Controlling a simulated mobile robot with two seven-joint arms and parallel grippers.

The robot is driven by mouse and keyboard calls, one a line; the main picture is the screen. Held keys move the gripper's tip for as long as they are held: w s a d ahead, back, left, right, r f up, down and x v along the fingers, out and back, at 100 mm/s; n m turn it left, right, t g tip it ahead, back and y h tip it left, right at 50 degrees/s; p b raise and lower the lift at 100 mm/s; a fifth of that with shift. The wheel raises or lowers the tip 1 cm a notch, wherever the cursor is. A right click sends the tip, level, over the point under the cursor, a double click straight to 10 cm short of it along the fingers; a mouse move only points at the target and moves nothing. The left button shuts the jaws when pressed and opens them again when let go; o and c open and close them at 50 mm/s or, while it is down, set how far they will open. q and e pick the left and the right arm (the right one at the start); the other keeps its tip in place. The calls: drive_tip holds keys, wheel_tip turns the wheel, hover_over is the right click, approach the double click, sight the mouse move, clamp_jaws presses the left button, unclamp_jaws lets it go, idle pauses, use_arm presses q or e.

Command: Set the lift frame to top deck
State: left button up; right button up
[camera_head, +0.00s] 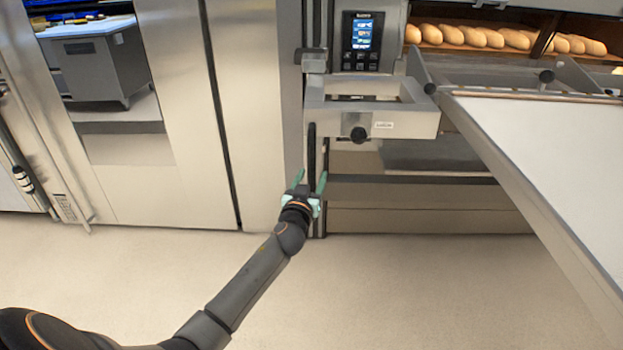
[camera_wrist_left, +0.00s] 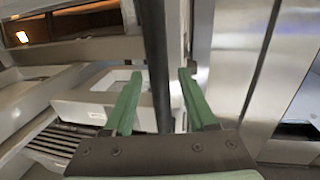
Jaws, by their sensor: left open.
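The lift frame (camera_head: 333,121) is a grey metal bracket with a black knob on its front, standing on a post below the control panel. A dark upright bar (camera_head: 311,147) hangs below its left side. My left gripper (camera_head: 310,175) has green fingers, open, at the lower part of this bar. In the left wrist view the bar (camera_wrist_left: 154,45) runs between the two open fingers (camera_wrist_left: 160,75), apparently without contact; its lower end is hidden behind the gripper. The frame's pale body also shows there (camera_wrist_left: 85,95). My right gripper is not in view.
The loader with a white belt (camera_head: 550,130) slopes along the right side. Loaves (camera_head: 470,37) lie in the lit deck at the upper right. A lit control panel (camera_head: 362,32) is above the frame. Steel cabinet doors (camera_head: 180,120) stand at left. The floor in front is clear.

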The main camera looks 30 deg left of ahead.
use_arm(q)
clamp_jaws()
idle(0.4)
idle(1.0)
